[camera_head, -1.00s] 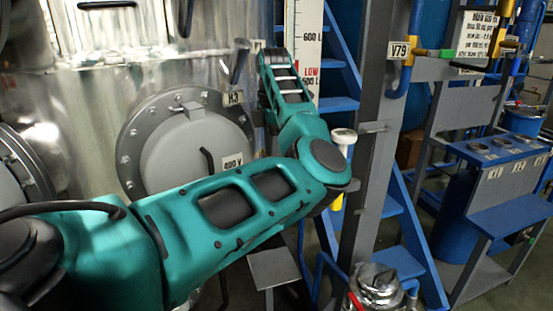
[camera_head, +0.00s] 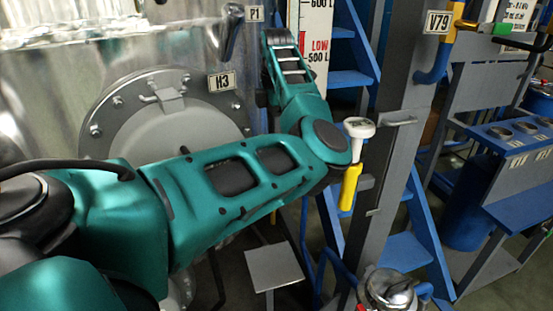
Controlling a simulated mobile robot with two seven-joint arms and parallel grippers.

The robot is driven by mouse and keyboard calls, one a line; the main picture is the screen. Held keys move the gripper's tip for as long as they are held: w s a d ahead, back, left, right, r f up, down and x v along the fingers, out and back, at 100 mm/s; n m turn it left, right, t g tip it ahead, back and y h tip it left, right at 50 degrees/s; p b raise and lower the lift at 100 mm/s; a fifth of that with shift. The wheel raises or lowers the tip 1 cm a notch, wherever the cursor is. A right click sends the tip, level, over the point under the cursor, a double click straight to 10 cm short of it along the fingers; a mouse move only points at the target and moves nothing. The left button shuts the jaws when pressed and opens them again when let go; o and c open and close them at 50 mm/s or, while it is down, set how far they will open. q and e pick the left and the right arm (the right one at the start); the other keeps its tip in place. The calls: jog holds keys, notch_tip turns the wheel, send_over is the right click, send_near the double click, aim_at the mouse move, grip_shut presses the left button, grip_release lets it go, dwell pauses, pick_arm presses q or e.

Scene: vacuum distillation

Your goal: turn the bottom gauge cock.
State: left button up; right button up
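A white level gauge scale (camera_head: 315,25) with a red LOW mark and 500 L marking stands behind my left arm at the top middle. I cannot make out the bottom gauge cock; the area under the scale is covered by my teal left arm. The arm crosses from the left to an elbow near the middle, then its forearm points up and away beside the scale. My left gripper cannot be seen past the forearm. My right gripper is not in view.
A steel tank with a round bolted hatch (camera_head: 165,125) fills the left. A white-capped yellow handle (camera_head: 350,187) is just right of my elbow. A grey post (camera_head: 400,130), blue stairs (camera_head: 405,250) and a small grey stool (camera_head: 273,267) stand close by.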

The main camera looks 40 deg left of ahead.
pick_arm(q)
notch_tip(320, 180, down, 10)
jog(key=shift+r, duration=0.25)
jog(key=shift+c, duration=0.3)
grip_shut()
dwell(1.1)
